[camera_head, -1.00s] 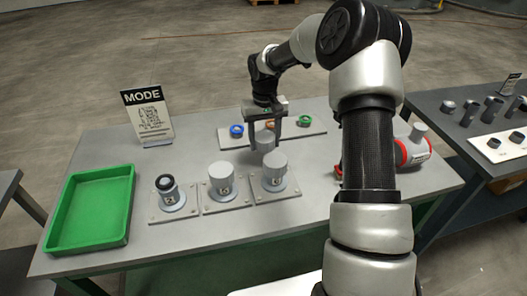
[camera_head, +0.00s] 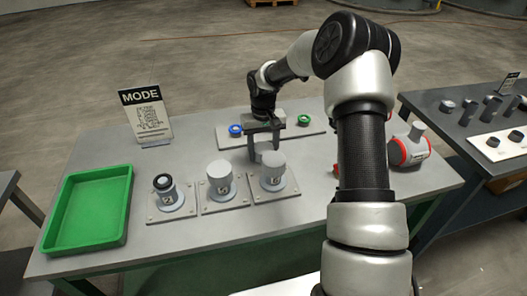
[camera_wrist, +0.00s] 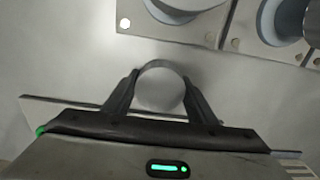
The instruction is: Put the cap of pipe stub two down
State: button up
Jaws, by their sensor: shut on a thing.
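My gripper (camera_head: 264,146) is shut on a plain grey round cap (camera_head: 262,152), low over the table behind the right-hand stub. The wrist view shows the cap (camera_wrist: 160,88) between the two fingers; I cannot tell if it touches the table. Three pipe stubs stand on square plates in front. The left stub (camera_head: 170,199) has an uncovered top with a dark ring. The middle stub (camera_head: 221,190) and the right stub (camera_head: 273,181) carry grey caps. Their number labels are too small to read surely.
An empty green tray (camera_head: 127,205) lies at the left of the table (camera_head: 190,240). A mode sign (camera_head: 146,113) stands behind. A red-and-grey pipe fitting (camera_head: 411,149) lies right.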

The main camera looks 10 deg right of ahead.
jog(key=shift+s+f, duration=0.1)
jog(key=shift+f, duration=0.15)
